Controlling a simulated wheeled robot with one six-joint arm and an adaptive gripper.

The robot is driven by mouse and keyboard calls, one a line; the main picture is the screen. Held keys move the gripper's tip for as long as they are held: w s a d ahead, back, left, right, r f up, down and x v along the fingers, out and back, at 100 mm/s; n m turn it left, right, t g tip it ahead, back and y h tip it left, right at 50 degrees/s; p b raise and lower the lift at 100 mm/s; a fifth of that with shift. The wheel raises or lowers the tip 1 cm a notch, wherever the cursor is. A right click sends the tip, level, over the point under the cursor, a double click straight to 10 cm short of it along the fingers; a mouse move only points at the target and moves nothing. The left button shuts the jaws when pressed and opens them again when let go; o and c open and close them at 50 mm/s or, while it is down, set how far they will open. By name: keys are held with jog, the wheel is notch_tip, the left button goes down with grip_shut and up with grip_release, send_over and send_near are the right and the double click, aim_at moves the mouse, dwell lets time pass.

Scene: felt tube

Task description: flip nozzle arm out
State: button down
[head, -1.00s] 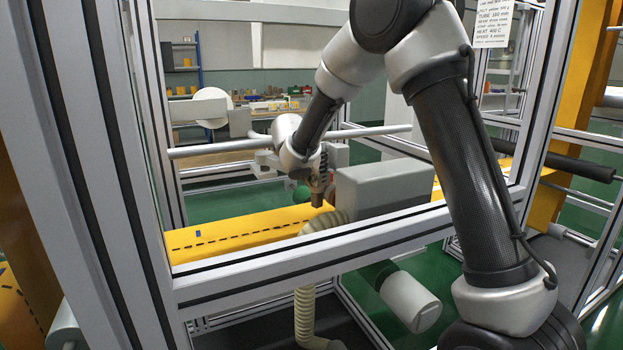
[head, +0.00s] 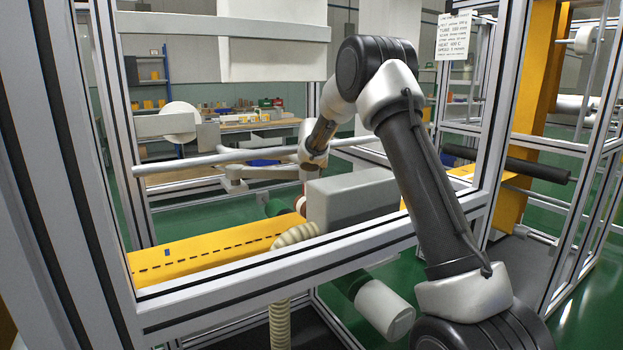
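A grey box-shaped unit (head: 352,198) sits above the yellow felt band, with a cream ribbed hose (head: 296,236) at its lower left. A pale, flat jointed arm (head: 262,172), which looks like the nozzle arm, reaches left from behind my wrist, below a horizontal grey bar. My wrist (head: 314,156) is just above and behind the grey unit's left end, at the right end of the pale arm. My gripper's fingers are hidden there, so I cannot tell whether they touch anything. A small reddish part shows at the unit's left edge.
An aluminium frame surrounds the machine; its front rail (head: 290,268) crosses below my arm. The horizontal bar (head: 230,157) runs behind the unit. The yellow band (head: 200,258) with black dashes lies left. A grey motor cylinder (head: 384,308) hangs below the rail.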

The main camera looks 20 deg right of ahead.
jog(key=shift+w+d, duration=0.4)
jog(key=shift+w, duration=0.3)
jog(key=shift+w+d, duration=0.35)
jog(key=shift+w, duration=0.3)
jog(key=shift+s, duration=0.15)
